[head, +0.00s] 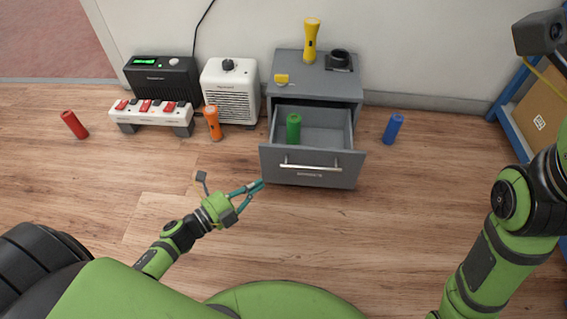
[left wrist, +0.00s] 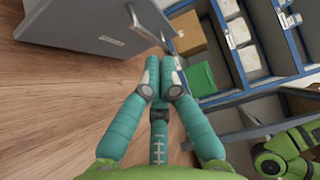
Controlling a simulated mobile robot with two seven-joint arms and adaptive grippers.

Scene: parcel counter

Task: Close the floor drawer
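The grey floor drawer (head: 312,173) is pulled out of its small cabinet (head: 318,87), with a silver handle (head: 310,165) across its front. A green flashlight (head: 293,128) stands inside it at the left. My left gripper (head: 260,184) is just in front of the drawer's lower left corner in the head view, its teal fingers brought together with nothing seen between them. The left wrist view shows the fingertips (left wrist: 160,62) close together, near the drawer front (left wrist: 85,22) and its handle (left wrist: 150,20); contact cannot be told. My right arm shows at the right, its gripper out of frame.
A yellow flashlight (head: 311,40) and a black holder (head: 339,61) sit on the cabinet. A white heater (head: 231,92) and orange flashlight (head: 213,124) are left of it; a blue flashlight (head: 393,129) stands right. The floor in front is clear. A blue shelf (head: 509,124) is far right.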

